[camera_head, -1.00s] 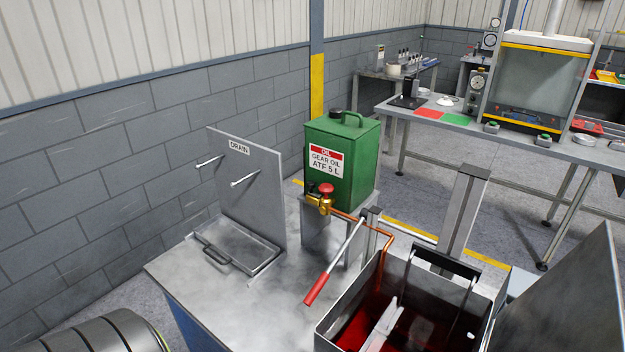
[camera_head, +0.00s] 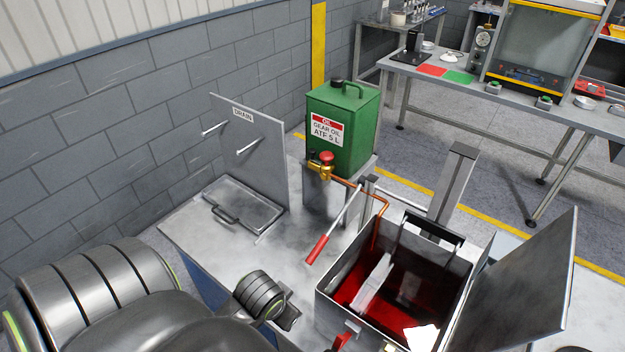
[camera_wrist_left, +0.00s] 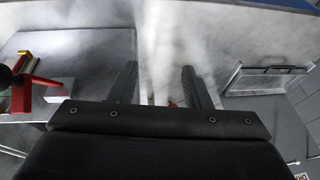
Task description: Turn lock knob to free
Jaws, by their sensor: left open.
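A red handle-like part (camera_head: 341,342) shows at the bottom edge of the head view, by the front wall of the oil tank (camera_head: 335,316). In the left wrist view a red part (camera_wrist_left: 40,92) with a flat bar stands at the left, beside a yellow piece. I cannot tell whether this is the lock knob. My left gripper (camera_wrist_left: 159,68) is open, with nothing held between its fingers. A small red spot shows low between them, too little to identify. In the head view my left arm reaches in at the lower left, over the bench. My right gripper is not in view.
The open tank holds red fluid and a pale bar. A red-gripped lever (camera_head: 318,249) leans beside it. A green oil can (camera_head: 345,128) with a red-knobbed brass tap (camera_head: 324,163) stands behind. A drain tray (camera_head: 240,213) lies left. The raised lid (camera_head: 515,280) stands right.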

